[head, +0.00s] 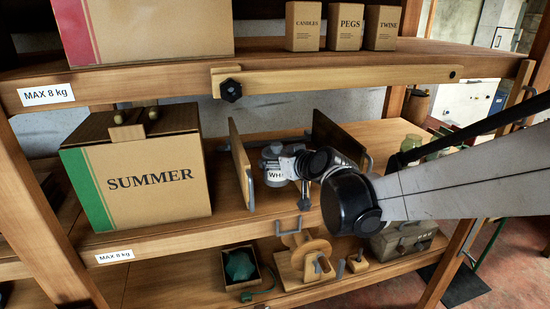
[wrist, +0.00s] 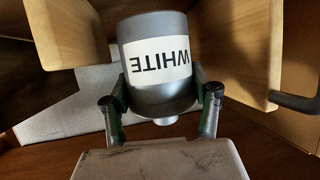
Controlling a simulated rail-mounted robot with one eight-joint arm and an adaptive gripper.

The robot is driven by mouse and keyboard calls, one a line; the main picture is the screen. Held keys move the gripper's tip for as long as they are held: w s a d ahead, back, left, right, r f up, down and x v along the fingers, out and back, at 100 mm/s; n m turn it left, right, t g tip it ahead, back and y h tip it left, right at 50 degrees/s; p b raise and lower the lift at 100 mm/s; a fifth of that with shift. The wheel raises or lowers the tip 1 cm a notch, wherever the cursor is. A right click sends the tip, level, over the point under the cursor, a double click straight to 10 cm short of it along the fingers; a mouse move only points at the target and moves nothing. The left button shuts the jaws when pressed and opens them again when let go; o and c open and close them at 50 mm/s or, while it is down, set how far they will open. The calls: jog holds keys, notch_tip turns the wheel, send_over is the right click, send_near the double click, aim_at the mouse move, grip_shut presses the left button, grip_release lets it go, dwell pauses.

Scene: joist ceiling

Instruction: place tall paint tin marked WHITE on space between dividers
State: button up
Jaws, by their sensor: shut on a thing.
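The grey paint tin (head: 273,175) with a white label shows in the head view, partly hidden by my gripper (head: 293,165). In the wrist view the tin (wrist: 152,25) fills the middle, its WHITE label upside down. My gripper's fingers (wrist: 160,92) are shut on it from both sides. Two upright wooden dividers, the left one (head: 241,165) and the right one (head: 338,138), stand on the middle shelf. The tin is between them, nearer the left divider. I cannot tell whether its base touches the shelf.
A SUMMER carton (head: 145,180) stands left of the dividers. A wooden rail (head: 340,77) runs along the upper shelf edge, above the gap. Green jars (head: 410,145) stand to the right behind my arm. The lower shelf holds a wooden reel (head: 305,255).

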aim_at(278, 172)
jog(key=shift+f+b, duration=0.35)
jog(key=shift+f, duration=1.5)
jog(key=shift+f, duration=0.15)
jog(key=o, duration=1.2)
jog(key=shift+c, duration=0.2)
jog(key=shift+r, duration=0.25)
jog(key=p+v, duration=0.2)
jog(key=v, duration=0.4)
jog(key=shift+s+d+r, duration=0.1)
jog(key=shift+s, duration=0.05)
jog(key=shift+s+d+r+p, duration=0.15)
jog(key=shift+s+d+p, duration=0.2)
jog(key=shift+s, duration=0.25)
